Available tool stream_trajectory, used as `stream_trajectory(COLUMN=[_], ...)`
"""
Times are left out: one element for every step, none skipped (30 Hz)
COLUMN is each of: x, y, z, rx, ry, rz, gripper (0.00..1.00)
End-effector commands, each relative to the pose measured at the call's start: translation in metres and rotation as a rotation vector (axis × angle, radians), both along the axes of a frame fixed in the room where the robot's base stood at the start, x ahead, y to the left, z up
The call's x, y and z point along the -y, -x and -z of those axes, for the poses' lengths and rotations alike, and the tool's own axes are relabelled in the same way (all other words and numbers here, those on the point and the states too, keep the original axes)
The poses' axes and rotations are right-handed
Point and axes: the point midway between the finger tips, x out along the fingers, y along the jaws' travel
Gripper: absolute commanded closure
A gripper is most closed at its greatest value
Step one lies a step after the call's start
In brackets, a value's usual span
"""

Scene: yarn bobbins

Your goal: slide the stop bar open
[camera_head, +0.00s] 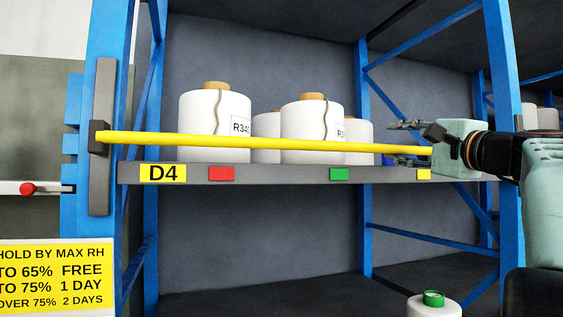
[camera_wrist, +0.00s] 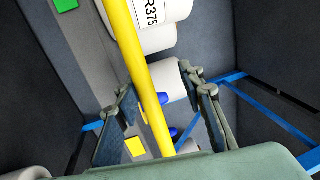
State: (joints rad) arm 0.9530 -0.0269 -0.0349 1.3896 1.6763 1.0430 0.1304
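The yellow stop bar (camera_head: 230,143) runs across the front of the shelf, just above its grey edge. My gripper (camera_head: 393,143) is at the bar's right part, with one finger above the bar and one below. In the wrist view the stop bar (camera_wrist: 137,55) passes between the spread fingers of my gripper (camera_wrist: 157,82), with gaps on both sides. I cannot tell whether the bar touches the palm.
White yarn bobbins (camera_head: 215,115) stand on the shelf (camera_head: 280,173) behind the bar. Blue posts (camera_head: 107,60) frame the rack. A white bobbin with a green top (camera_head: 433,306) is low at the front. A rod with a red knob (camera_head: 27,188) is at left.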

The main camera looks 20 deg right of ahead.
Motion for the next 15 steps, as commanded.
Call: stream_trajectory(x=[-0.0012,-0.0011,-0.001,-0.001,-0.0009,-0.0009,-0.0009,-0.0009,-0.0009,-0.0009,-0.0009,-0.0008,-0.0008,-0.0007,-0.0006], y=[0.0015,0.0016,0.0016,0.0017,0.0017,0.0018,0.0018,0.0018,0.0018,0.0018,0.0019,0.0017,0.0019,0.0024,0.0039], z=[-0.0074,-0.0083,-0.0092,-0.0097,-0.01,-0.0103,-0.0103,-0.0103,-0.0103,-0.0104,-0.0103,-0.01,-0.0098,-0.0095,-0.0089], rx=[0.007,0.007,0.007,0.007,0.007,0.007,0.007,0.007,0.007,0.007,0.007,0.006,0.006,0.006,0.006], ry=[0.003,0.004,0.004,0.004,0.003,0.003,0.003,0.003,0.003,0.003,0.003,0.003,0.003,0.003,0.003], rz=[0.001,0.002,0.002,0.002,0.002,0.002,0.002,0.003,0.003,0.003,0.003,0.003,0.003,0.003,0.003], gripper=[0.7,0.7,0.7,0.7,0.7,0.7,0.7,0.7,0.7,0.7,0.7,0.7,0.7,0.7,0.7])
